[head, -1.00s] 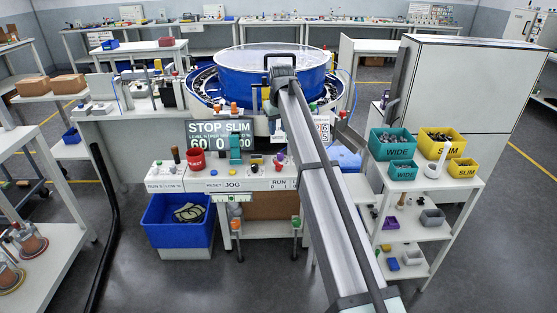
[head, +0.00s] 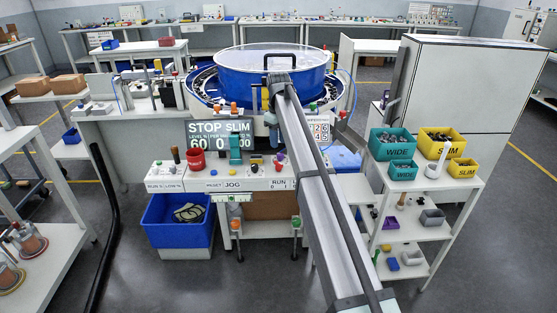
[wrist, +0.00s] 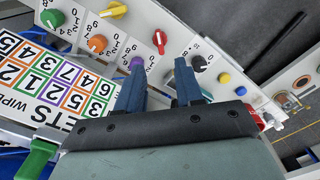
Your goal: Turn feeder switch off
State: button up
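A control panel (head: 222,184) stands below the blue bowl feeder (head: 250,72). It carries coloured knobs and buttons, and the part marked RUN is partly hidden by my arm. I cannot tell by label which control is the feeder switch. In the wrist view, my gripper (wrist: 160,76) is open, with nothing seen between its dark blue fingers. A purple knob (wrist: 137,64) is by the left fingertip. A red knob (wrist: 159,41) lies beyond the gap, and a black knob (wrist: 199,63) is just right of the right fingertip. No contact is clear.
Yellow (wrist: 224,78) and blue (wrist: 240,90) buttons sit right of the black knob. Green (wrist: 52,18) and orange (wrist: 97,44) knobs are at the left. A display (head: 219,133) reads STOP SLIM. Part bins (head: 390,153) stand on the right shelf.

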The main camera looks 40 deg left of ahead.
aim_at(279, 163)
notch_tip(279, 163, down, 9)
jog(key=shift+f, duration=0.1)
dwell(0.3)
grip_shut()
dwell(0.4)
